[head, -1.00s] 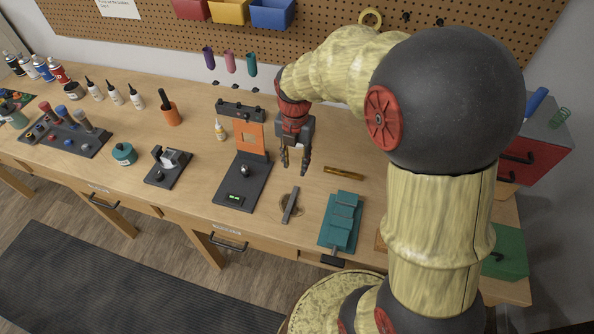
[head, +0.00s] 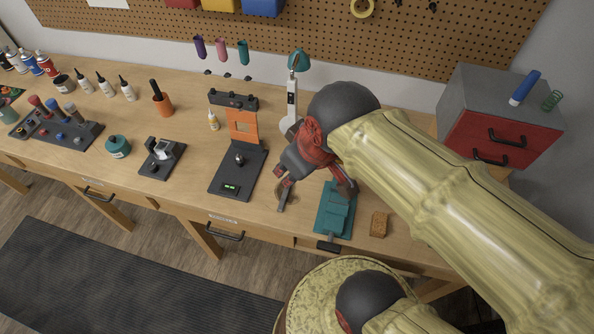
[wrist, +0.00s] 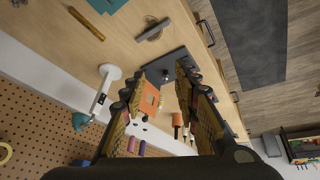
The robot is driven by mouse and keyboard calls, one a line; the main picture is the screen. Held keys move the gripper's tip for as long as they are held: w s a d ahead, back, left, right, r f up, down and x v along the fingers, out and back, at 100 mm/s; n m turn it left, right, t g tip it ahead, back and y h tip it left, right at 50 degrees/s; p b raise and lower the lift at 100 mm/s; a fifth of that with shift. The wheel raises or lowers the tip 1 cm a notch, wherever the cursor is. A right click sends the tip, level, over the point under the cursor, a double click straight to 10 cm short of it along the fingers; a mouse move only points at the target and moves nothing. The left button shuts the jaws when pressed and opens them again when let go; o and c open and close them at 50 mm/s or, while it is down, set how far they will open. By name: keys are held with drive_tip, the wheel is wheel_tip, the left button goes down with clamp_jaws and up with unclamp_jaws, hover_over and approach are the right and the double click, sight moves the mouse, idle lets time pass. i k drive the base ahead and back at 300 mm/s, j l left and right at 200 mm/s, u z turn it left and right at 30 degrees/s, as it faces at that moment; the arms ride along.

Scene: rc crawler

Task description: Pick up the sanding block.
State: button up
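A small brown block (head: 379,224), which looks like the sanding block, lies on the workbench (head: 190,183) in the head view, right of the teal vise-like fixture (head: 335,212). I do not make it out in the wrist view. My gripper (head: 314,188) is above the bench, left of the block and apart from it. In the wrist view my gripper (wrist: 163,72) has its two fingers spread with nothing held between them.
A black stand with an orange panel (head: 243,125) and a white lamp-like tool (head: 291,100) stand nearby. A red-fronted drawer cabinet (head: 500,139) is at the back right. A metal bar (wrist: 152,30) lies near the front edge. Bench around the block looks clear.

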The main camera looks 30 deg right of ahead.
sight(379, 222)
drive_tip(key=k+z, duration=0.15)
drive_tip(key=z, duration=0.2)
drive_tip(key=k+l+z, duration=0.15)
drive_tip(key=z, duration=0.15)
drive_tip(key=k+l+z, duration=0.1)
drive_tip(key=z, duration=0.25)
drive_tip(key=j+z, duration=0.15)
drive_tip(key=z, duration=1.65)
drive_tip(key=k+j+z, duration=0.35)
drive_tip(key=k+j, duration=0.2)
